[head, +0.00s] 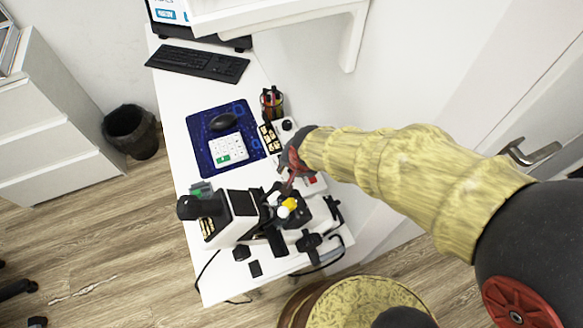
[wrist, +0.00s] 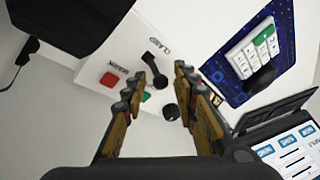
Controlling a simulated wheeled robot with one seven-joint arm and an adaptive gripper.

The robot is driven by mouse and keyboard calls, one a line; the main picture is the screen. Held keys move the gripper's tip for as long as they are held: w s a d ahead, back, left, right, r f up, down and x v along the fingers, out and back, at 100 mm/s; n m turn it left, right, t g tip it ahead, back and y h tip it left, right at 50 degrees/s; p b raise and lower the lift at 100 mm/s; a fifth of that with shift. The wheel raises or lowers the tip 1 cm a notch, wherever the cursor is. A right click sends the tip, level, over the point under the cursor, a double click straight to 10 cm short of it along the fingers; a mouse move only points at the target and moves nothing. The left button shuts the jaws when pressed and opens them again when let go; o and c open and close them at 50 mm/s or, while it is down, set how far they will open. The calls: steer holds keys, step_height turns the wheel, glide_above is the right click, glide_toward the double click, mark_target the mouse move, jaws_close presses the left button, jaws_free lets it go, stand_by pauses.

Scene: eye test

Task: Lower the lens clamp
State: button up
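The black clamp lever (wrist: 158,74) sits on a white panel beside the printed word CLAMP in the wrist view. My gripper (wrist: 159,84) is open, with its two fingers apart and the lever showing between and beyond the fingertips. Nothing is held. I cannot tell whether a finger touches the lever. In the head view my gripper (head: 291,165) is over the desk behind the lens instrument (head: 236,214), which has black and white parts and a yellow piece. The lever itself cannot be made out there.
The panel also has a red button (wrist: 109,79), a green button (wrist: 145,97) and a black knob (wrist: 170,112). A pen cup (head: 272,103) stands near the wall. Cables hang at the desk's front.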

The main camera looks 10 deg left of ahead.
steer(key=shift+r, duration=0.1)
steer(key=v, duration=1.1)
steer(key=shift+d+r, duration=0.15)
steer(key=shift+r, duration=0.2)
steer(key=shift+o, duration=0.3)
steer(key=shift+s, duration=0.1)
